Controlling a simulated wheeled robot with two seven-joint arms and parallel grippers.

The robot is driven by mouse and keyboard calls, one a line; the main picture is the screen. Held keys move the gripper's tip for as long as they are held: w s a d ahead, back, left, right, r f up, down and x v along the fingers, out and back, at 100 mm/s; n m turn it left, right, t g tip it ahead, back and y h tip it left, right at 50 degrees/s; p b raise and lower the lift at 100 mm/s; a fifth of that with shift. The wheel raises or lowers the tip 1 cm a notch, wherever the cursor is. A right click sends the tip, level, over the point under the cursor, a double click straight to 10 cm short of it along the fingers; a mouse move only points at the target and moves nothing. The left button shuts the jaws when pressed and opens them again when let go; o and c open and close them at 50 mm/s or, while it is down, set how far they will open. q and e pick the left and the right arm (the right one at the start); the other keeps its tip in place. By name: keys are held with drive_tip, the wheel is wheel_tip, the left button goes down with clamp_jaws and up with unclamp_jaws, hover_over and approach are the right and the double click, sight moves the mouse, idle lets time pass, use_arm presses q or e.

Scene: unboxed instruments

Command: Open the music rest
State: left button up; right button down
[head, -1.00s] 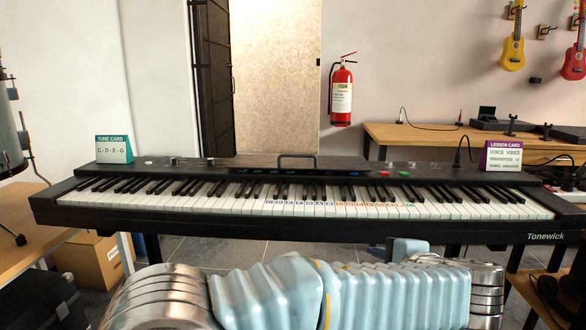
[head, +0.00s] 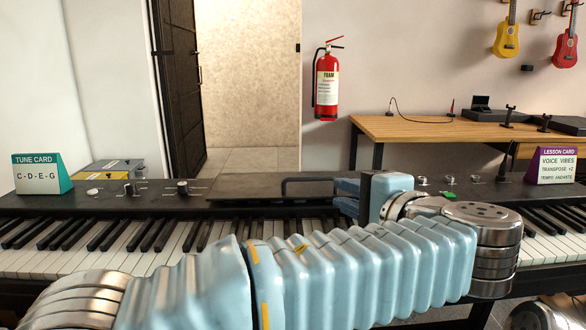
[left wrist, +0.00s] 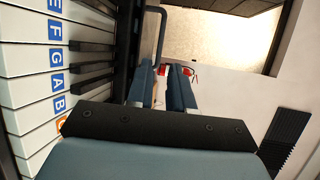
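The music rest (head: 235,186) is a dark flat panel lying folded down on the top of the black keyboard (head: 60,207). A dark bar handle (head: 300,181) rises at its right part; the handle also shows in the left wrist view (left wrist: 162,35). My left gripper (head: 345,194) is just right of the handle, over the keyboard's top. In the left wrist view its two blue fingers (left wrist: 160,92) are apart with a narrow empty gap. The handle is ahead of the fingertips, near the left finger; contact cannot be told. My arm hides the middle keys. My right gripper is not in view.
A tune card (head: 40,174) stands at the keyboard's left end and a lesson card (head: 556,166) at its right. Knobs (head: 183,188) stick up left of the rest. A wooden table (head: 430,128) is behind. The space above the rest is clear.

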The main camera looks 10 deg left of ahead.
sight(311, 180)
use_arm(q)
drive_tip(key=x, duration=1.4)
drive_tip(key=shift+w+p, duration=0.1)
drive_tip(key=shift+p, duration=0.2)
clamp_jaws()
